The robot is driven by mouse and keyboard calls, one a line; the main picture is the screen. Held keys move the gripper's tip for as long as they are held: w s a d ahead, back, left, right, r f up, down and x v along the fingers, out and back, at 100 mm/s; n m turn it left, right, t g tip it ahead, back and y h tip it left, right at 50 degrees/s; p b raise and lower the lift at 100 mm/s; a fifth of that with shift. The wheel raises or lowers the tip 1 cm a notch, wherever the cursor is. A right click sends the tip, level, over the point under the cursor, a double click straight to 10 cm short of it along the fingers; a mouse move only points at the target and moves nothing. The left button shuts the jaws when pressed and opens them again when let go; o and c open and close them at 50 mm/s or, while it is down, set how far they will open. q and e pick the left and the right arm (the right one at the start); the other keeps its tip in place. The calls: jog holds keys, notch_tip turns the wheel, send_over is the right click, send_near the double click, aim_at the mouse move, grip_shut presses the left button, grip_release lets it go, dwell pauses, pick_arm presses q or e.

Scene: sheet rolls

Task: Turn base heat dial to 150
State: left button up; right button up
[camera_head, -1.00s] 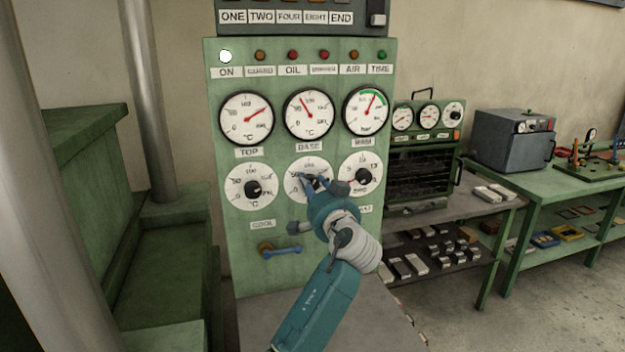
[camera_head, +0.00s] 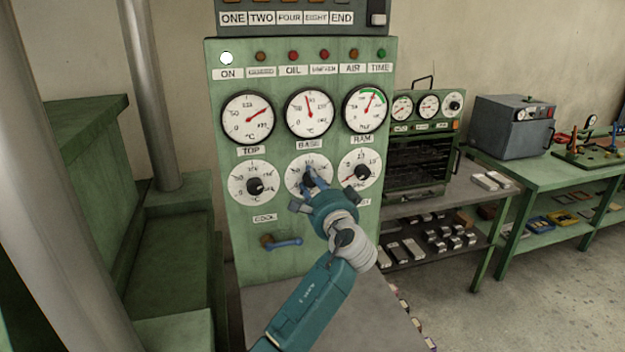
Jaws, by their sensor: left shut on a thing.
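The base heat dial (camera_head: 297,168) is a white round scale in the middle of the green panel's lower row, under the BASE label (camera_head: 310,144). Its dark knob sits at the centre, partly covered by my fingers, and I cannot read its setting. My left gripper (camera_head: 310,182), teal with dark fingers, is shut on the knob. The gripper hides the lower part of the scale. The base gauge (camera_head: 309,114) above has its red needle nearly upright, leaning slightly left. My right gripper is not in view.
The top dial (camera_head: 253,185) and the ram dial (camera_head: 360,169) flank the base dial closely. A blue-handled lever (camera_head: 285,243) is below left. A grey ledge (camera_head: 262,306) lies in front of the panel. A bench with metal blocks stands right.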

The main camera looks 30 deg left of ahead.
pick_arm(q)
jog(key=shift+d+r, duration=0.1)
jog(key=shift+r, duration=0.2)
jog(key=o, duration=0.9)
jog(key=shift+c, duration=0.2)
jog(key=shift+o, duration=1.4)
jog(key=shift+w, duration=0.1)
jog(key=shift+f, duration=0.2)
jog(key=v, duration=1.2)
